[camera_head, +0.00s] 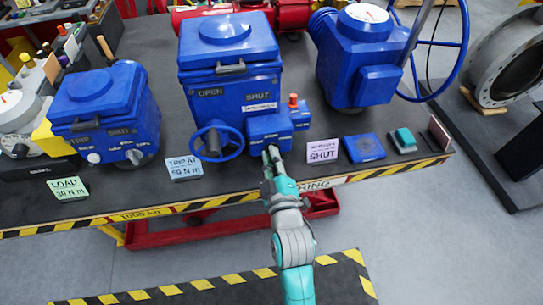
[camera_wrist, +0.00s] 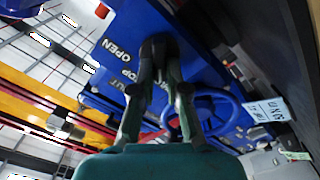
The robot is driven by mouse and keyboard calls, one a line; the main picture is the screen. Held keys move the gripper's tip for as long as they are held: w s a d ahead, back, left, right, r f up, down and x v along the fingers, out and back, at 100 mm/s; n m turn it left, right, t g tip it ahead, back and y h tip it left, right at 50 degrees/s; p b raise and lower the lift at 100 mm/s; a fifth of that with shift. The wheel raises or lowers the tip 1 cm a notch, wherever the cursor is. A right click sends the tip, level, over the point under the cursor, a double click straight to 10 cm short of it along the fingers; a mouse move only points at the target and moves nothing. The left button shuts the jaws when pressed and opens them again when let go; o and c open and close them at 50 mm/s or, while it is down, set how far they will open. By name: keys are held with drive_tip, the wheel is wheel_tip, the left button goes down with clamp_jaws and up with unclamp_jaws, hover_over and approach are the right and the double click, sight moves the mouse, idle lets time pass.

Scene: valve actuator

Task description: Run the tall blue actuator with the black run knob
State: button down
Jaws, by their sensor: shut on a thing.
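The tall blue actuator (camera_head: 230,75) stands mid-table, with OPEN and SHUT lettered on its front. A blue handwheel (camera_head: 217,143) is at its lower left, and a small blue control box (camera_head: 268,128) juts out at its lower right. My gripper (camera_head: 271,158) reaches up to the front of this box. In the wrist view my gripper (camera_wrist: 157,68) is shut on the black knob (camera_wrist: 158,46), on a blue face lettered OPEN. Its fingers partly cover the knob and other lettering. In the head view the gripper hides the knob.
A smaller blue actuator (camera_head: 105,115) stands to the left, and another with a large wheel (camera_head: 360,60) to the right. Cards reading "TRIP AT 50 N m" (camera_head: 185,167) and SHUT (camera_head: 323,151) stand on either side of my gripper. A red button (camera_head: 293,99) tops a nearby post.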

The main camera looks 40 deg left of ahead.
drive_tip(key=c, duration=1.2)
unclamp_jaws()
drive_tip(key=v, duration=1.2)
drive_tip(key=s+d+f+m+t+h, duration=0.1)
drive_tip(key=s+d+f+m+h, duration=0.15)
drive_tip(key=d, duration=0.45)
drive_tip(key=s+d+f+m+t+h, duration=0.1)
drive_tip(key=d+f+m+h, duration=0.15)
drive_tip(key=d, duration=0.55)
drive_tip(key=s+d+f+m+t+h, duration=0.1)
drive_tip(key=s+d+f+m+h, duration=0.2)
drive_tip(key=d, duration=0.4)
drive_tip(key=s+d+m+h, duration=0.2)
drive_tip(key=s+d+m, duration=0.1)
drive_tip(key=s+d, duration=0.1)
drive_tip(key=s+d+r+m+h, duration=0.1)
drive_tip(key=s+d+m+h, duration=0.1)
drive_tip(key=s+d+m, duration=0.2)
drive_tip(key=s+d+r+m+h, duration=0.1)
drive_tip(key=s+d+m, duration=0.3)
drive_tip(key=s, duration=0.3)
drive_tip(key=shift+s+d+r+h, duration=0.1)
drive_tip(key=shift+d+h, duration=0.1)
drive_tip(key=shift+d, duration=0.25)
drive_tip(key=shift+s+d+r+h, duration=0.1)
drive_tip(key=shift+d+h, duration=0.1)
drive_tip(key=shift+d, duration=0.2)
